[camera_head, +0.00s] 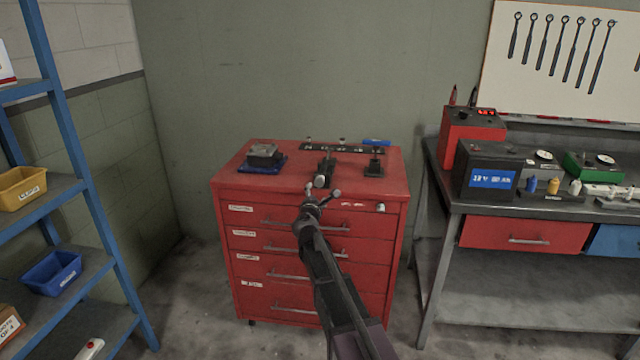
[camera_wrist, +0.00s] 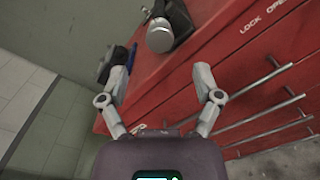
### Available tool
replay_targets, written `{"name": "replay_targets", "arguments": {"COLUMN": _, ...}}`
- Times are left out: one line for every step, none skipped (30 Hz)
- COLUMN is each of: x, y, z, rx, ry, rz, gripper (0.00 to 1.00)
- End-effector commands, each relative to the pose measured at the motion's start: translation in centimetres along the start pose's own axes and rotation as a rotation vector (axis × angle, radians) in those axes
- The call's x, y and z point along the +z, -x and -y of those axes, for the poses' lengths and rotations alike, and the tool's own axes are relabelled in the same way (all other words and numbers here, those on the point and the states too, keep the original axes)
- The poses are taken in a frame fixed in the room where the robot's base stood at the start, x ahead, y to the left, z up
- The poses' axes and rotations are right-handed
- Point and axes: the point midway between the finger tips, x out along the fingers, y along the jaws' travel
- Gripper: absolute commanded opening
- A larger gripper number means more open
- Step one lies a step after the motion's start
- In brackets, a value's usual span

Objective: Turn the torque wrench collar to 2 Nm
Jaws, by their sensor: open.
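A dark tool with a round silver end (camera_head: 320,181), which looks like the torque wrench, rests in a black holder on top of the red cabinet (camera_head: 228,180). Its end faces me over the front edge, and the silver end (camera_wrist: 160,38) also shows in the wrist view. I cannot tell the collar from the rest or read any scale. My gripper (camera_head: 322,197) is open and empty, just in front of and below the silver end. In the wrist view my gripper (camera_wrist: 161,80) has its fingers spread apart, with the silver end beyond the tips, touching neither.
On the cabinet top are a grey block on a blue base (camera_head: 263,157), a small black stand (camera_head: 374,167) and a black strip (camera_head: 343,148) at the back. Drawer handles (camera_head: 305,248) stick out below my gripper. A workbench (camera_head: 440,170) stands right, a blue shelf (camera_head: 75,170) left.

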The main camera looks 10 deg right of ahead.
Motion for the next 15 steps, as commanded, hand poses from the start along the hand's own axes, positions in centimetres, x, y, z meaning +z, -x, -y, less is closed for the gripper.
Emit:
{"name": "replay_targets", "arguments": {"x": -0.1, "y": -1.2, "z": -0.1, "rx": 0.000, "ry": 0.000, "rz": 0.000, "gripper": 0.83}}
{"name": "replay_targets", "arguments": {"x": -0.1, "y": -1.7, "z": -0.1, "rx": 0.000, "ry": 0.000, "rz": 0.000, "gripper": 0.83}}
{"name": "replay_targets", "arguments": {"x": -0.1, "y": -2.3, "z": -0.1, "rx": 0.000, "ry": 0.000, "rz": 0.000, "gripper": 0.83}}
{"name": "replay_targets", "arguments": {"x": -0.1, "y": -2.8, "z": -0.1, "rx": 0.000, "ry": 0.000, "rz": 0.000, "gripper": 0.83}}
{"name": "replay_targets", "arguments": {"x": -0.1, "y": -3.2, "z": -0.1, "rx": -0.001, "ry": 0.000, "rz": 0.001, "gripper": 0.83}}
{"name": "replay_targets", "arguments": {"x": -0.1, "y": -3.8, "z": -0.1, "rx": -0.001, "ry": 0.000, "rz": 0.001, "gripper": 0.83}}
{"name": "replay_targets", "arguments": {"x": -0.1, "y": -4.3, "z": -0.1, "rx": -0.001, "ry": 0.000, "rz": 0.001, "gripper": 0.83}}
{"name": "replay_targets", "arguments": {"x": -0.1, "y": -4.7, "z": -0.1, "rx": -0.001, "ry": 0.000, "rz": 0.001, "gripper": 0.83}}
{"name": "replay_targets", "arguments": {"x": -0.1, "y": -5.2, "z": -0.1, "rx": -0.001, "ry": 0.000, "rz": 0.001, "gripper": 0.83}}
{"name": "replay_targets", "arguments": {"x": -0.1, "y": -5.6, "z": -0.1, "rx": 0.000, "ry": 0.000, "rz": 0.000, "gripper": 0.83}}
{"name": "replay_targets", "arguments": {"x": -0.1, "y": -6.0, "z": -0.1, "rx": 0.000, "ry": 0.000, "rz": 0.000, "gripper": 0.83}}
{"name": "replay_targets", "arguments": {"x": -0.1, "y": -6.4, "z": -0.1, "rx": 0.000, "ry": 0.000, "rz": 0.000, "gripper": 0.83}}
{"name": "replay_targets", "arguments": {"x": -0.1, "y": -6.7, "z": -0.1, "rx": 0.000, "ry": 0.000, "rz": 0.000, "gripper": 0.83}}
{"name": "replay_targets", "arguments": {"x": -0.1, "y": -6.9, "z": -0.1, "rx": 0.000, "ry": 0.000, "rz": 0.000, "gripper": 0.83}}
{"name": "replay_targets", "arguments": {"x": -0.1, "y": -7.2, "z": -0.1, "rx": 0.000, "ry": 0.000, "rz": 0.000, "gripper": 0.83}}
